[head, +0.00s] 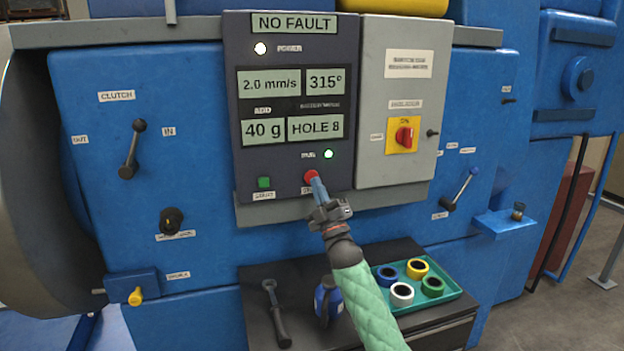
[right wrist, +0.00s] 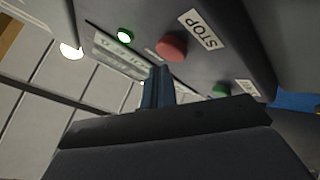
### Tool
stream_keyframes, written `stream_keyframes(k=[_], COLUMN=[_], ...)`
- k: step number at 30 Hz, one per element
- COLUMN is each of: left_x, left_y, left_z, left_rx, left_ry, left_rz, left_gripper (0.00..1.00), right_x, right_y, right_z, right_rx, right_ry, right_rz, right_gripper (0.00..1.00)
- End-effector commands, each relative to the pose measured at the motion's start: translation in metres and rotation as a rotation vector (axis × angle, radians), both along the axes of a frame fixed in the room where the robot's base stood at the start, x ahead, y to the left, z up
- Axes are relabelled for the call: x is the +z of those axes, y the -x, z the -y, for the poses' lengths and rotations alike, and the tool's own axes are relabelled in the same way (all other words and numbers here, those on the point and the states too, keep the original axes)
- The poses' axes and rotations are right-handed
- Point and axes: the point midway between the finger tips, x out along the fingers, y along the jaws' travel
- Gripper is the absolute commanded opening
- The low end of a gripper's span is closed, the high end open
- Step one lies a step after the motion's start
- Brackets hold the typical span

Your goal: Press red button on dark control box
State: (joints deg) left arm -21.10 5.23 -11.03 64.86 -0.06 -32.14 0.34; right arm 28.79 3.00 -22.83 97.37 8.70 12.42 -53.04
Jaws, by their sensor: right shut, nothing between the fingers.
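The dark control box (head: 290,95) stands upright on the blue machine, with lit displays reading NO FAULT, 2.0 mm/s, 315°, 40 g and HOLE 8. The red button (head: 311,177) is at its lower right, and the green button (head: 264,183) is to its left. In the right wrist view the red button (right wrist: 171,47) sits beside a STOP label. My right gripper (head: 317,183) is shut and empty, its blue fingertips at or just in front of the red button; I cannot tell whether they touch. The fingers also show in the right wrist view (right wrist: 157,88). My left gripper is not in view.
A grey cabinet (head: 369,150) with a red rotary switch (head: 404,135) adjoins the box on the right. Below, a dark bench top (head: 255,290) holds a wrench-like tool (head: 276,312), a blue roll (head: 328,299) and a teal tray (head: 455,291) of coloured rings. Levers project from the machine on both sides.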

Motion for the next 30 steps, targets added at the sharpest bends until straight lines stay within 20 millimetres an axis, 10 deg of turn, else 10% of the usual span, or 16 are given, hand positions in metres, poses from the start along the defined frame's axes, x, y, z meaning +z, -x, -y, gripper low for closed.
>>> stream_keyframes(k=[30], left_x=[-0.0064], left_y=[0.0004], left_z=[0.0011], left_rx=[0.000], left_ry=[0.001], left_rz=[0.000], left_gripper=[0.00], right_x=[0.0003], right_y=[-0.0089], right_z=[-0.0029], right_rx=[0.000], right_ry=[0.000], right_rz=[0.000], right_gripper=[0.00])
